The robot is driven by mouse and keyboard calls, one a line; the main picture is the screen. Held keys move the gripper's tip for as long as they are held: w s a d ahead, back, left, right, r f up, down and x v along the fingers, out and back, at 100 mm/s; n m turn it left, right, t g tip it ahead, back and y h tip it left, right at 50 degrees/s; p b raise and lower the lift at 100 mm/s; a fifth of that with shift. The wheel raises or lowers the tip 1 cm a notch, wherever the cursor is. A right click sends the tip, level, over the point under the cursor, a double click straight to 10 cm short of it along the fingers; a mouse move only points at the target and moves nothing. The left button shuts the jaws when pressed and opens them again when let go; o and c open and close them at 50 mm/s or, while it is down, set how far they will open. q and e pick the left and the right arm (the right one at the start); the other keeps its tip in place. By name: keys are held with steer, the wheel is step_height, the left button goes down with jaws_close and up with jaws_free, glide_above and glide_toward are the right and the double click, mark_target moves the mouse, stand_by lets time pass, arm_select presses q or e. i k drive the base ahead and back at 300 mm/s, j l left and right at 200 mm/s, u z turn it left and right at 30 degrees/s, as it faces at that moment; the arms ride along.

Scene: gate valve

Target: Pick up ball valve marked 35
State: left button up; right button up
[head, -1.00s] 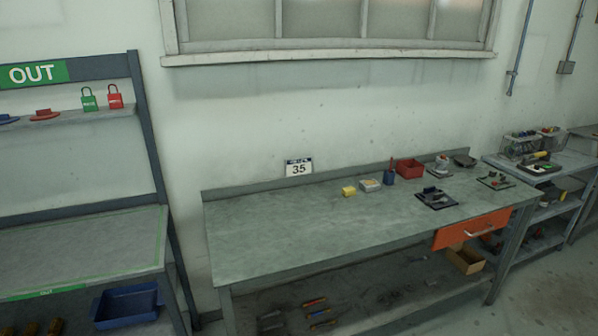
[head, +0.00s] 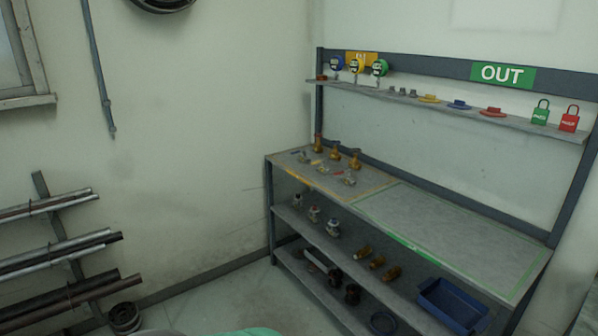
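Several small valves stand on the orange-edged left part of a bench top in the head view. Tall brass-coloured valves (head: 335,152) are at the back, and smaller grey valves (head: 349,180) with what look like coloured levers are in front. More valves (head: 314,214) stand on the shelf below, and brass-coloured fittings (head: 376,262) lie to their right. They are too small to read any 35 marking, so I cannot tell which is the ball valve marked 35. Neither of my grippers is in view.
The green-edged right part of the bench top (head: 440,225) is bare, below a green OUT sign (head: 502,74). A blue tray (head: 453,304) sits low right. A pipe rack (head: 60,250) stands at the left wall. Floor (head: 225,300) is clear before the bench.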

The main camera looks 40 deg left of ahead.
mark_target(346, 179)
steer(key=u, duration=1.3)
